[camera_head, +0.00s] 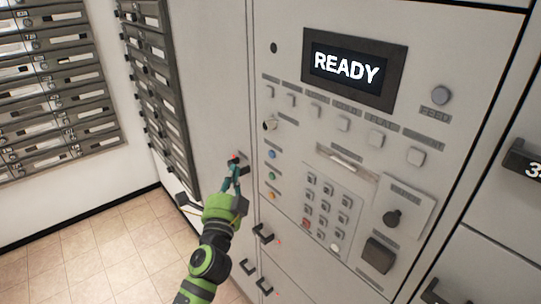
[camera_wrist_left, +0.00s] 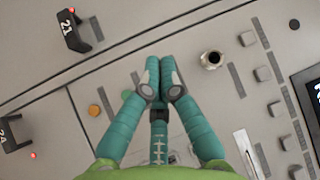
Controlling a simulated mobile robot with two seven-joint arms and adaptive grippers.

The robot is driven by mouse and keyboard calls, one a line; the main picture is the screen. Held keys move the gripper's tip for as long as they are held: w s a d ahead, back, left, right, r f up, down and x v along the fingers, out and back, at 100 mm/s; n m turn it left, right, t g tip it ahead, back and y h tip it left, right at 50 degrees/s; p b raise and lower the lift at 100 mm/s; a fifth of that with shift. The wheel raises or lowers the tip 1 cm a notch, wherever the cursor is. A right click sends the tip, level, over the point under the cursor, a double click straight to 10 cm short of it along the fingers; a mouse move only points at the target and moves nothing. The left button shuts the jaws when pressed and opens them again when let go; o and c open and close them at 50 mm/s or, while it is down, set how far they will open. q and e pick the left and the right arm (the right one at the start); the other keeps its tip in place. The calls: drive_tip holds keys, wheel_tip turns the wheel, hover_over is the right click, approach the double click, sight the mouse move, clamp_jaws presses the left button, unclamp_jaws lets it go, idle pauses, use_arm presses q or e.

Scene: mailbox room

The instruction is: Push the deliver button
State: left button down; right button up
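A row of small square grey buttons (camera_head: 344,123) runs across the control panel under the READY screen (camera_head: 346,68), with a small label above each. The labels are too blurred for me to tell which button is deliver. The same row shows at the right in the left wrist view (camera_wrist_left: 263,74). My left gripper (camera_head: 234,165) is in front of the machine, left of the panel's coloured buttons, apart from the square buttons. In the left wrist view its fingertips (camera_wrist_left: 159,76) are together with nothing visible between them. My right gripper is not in view.
A metal knob (camera_wrist_left: 211,59) sticks out near the square buttons. Dark handles (camera_head: 263,234) protrude below. Mailboxes (camera_head: 60,85) line the left wall.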

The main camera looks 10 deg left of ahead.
use_arm(q)
drive_tip(key=b, duration=0.3)
approach(267, 147)
drive_tip(key=w+a, duration=0.2)
drive_tip(key=w, duration=0.1)
drive_tip(key=shift+w+d+r, duration=0.35)
drive_tip(key=shift+w+r, duration=0.1)
drive_tip(key=shift+r, duration=0.1)
drive_tip(key=shift+w, duration=0.1)
idle(0.7)
drive_tip(key=shift+w+d+b, duration=0.25)
drive_tip(key=shift+b, duration=0.05)
drive_tip(key=shift+w+d+b, duration=0.2)
drive_tip(key=shift+w+b, duration=0.1)
idle(0.6)
drive_tip(key=shift+s+a, duration=0.1)
drive_tip(key=shift+s, duration=0.05)
drive_tip(key=shift+s+a+p, duration=0.4)
drive_tip(key=shift+s, duration=0.15)
idle(0.3)
